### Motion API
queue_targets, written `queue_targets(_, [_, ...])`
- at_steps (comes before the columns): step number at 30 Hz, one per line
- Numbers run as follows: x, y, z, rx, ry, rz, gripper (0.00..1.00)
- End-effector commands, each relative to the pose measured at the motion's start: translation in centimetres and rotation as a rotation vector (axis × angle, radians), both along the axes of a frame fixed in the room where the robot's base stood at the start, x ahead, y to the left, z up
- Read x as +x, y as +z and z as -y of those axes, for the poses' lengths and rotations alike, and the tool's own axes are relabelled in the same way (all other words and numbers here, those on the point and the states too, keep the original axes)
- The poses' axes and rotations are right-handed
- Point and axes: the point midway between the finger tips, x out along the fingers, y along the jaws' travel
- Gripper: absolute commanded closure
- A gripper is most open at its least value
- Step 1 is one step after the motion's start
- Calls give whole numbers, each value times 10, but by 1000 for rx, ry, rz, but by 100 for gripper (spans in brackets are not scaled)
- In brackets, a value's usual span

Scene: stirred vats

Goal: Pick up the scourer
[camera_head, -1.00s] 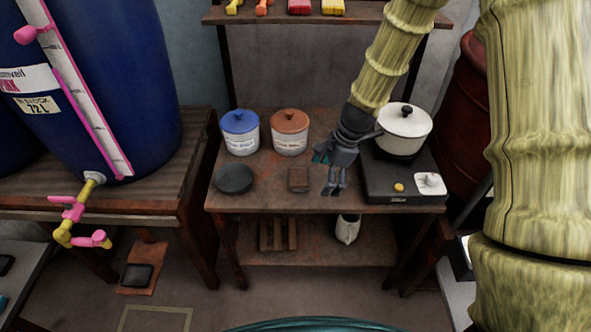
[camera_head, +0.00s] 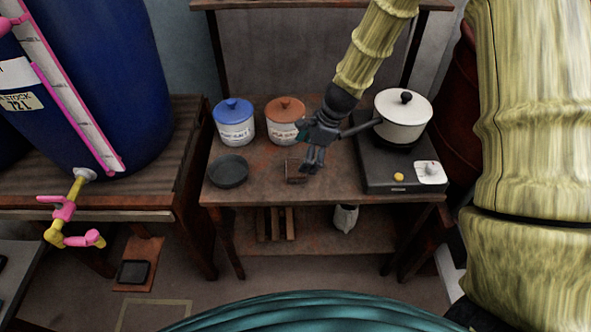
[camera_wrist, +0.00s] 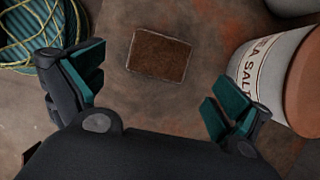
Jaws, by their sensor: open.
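The scourer (camera_wrist: 159,55) is a small brown, rough-looking rectangular pad lying flat on the worktable. In the wrist view it lies ahead of my open gripper (camera_wrist: 155,95), roughly between the two teal-padded fingers and apart from them. In the head view my gripper (camera_head: 311,168) is above the table, and its fingers partly cover the scourer (camera_head: 294,171). The gripper holds nothing.
A sea-salt crock with an orange-brown lid (camera_wrist: 285,70) stands close to the right finger. A blue-lidded crock (camera_head: 234,122), dark dish (camera_head: 228,172) and hot plate (camera_head: 372,165) with a lidded white pot (camera_head: 402,118) share the table (camera_head: 262,190).

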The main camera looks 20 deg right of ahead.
Motion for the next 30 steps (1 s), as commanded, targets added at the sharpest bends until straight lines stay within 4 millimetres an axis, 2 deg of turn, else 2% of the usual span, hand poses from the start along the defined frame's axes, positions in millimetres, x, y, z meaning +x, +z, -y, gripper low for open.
queue_targets(13, [4,-39,-22,0,2,-1,0])
queue_targets(24, [5,-45,-24,0,2,1,0])
queue_targets(26, [5,-45,-24,0,2,1,7])
queue_targets(30, [5,-45,-24,0,2,1,33])
